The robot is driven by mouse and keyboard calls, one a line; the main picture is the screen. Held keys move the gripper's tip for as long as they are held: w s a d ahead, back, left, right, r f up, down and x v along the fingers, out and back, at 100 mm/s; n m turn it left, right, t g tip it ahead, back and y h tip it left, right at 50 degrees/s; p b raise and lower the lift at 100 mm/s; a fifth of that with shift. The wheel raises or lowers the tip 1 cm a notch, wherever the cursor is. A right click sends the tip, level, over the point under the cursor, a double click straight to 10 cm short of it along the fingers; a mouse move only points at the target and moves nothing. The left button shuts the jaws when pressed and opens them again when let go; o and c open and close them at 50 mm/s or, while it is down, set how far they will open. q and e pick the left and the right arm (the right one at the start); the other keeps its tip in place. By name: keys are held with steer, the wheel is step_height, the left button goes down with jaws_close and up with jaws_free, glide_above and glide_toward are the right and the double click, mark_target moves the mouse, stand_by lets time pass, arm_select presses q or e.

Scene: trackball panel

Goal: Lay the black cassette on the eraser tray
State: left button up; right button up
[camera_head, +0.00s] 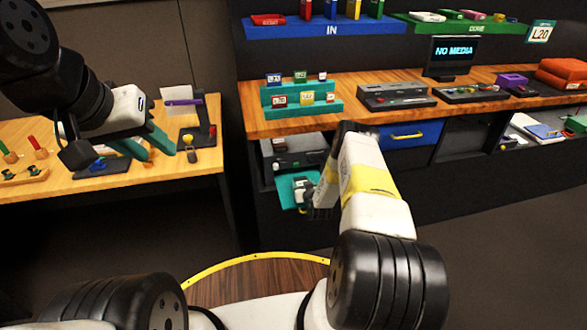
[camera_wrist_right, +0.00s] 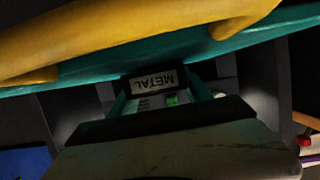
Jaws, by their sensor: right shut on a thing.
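The black cassette (camera_wrist_right: 130,90) shows in the right wrist view with a pale label reading METAL upside down. My right gripper (camera_head: 304,190) is shut on it, with a teal finger on either side of the label. The gripper is low at the left bay under the desk, over or at a teal tray (camera_head: 287,201) in front of a grey machine (camera_head: 288,157). I take this for the eraser tray. I cannot tell whether the cassette touches it. My left gripper (camera_head: 158,153) is open and empty over the left wooden table.
A teal edge (camera_wrist_right: 270,30) with a yellow bar (camera_wrist_right: 130,35) is close to the right wrist camera. A blue drawer (camera_head: 412,134) is right of the bay. The desk (camera_head: 350,115) overhangs it, carrying a teal cassette rack (camera_head: 300,112) and decks. A stand (camera_head: 205,125) is near my left gripper.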

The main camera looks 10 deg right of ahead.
steer(key=shift+f, duration=0.15)
steer(key=o, duration=1.5)
steer(key=shift+c, duration=0.2)
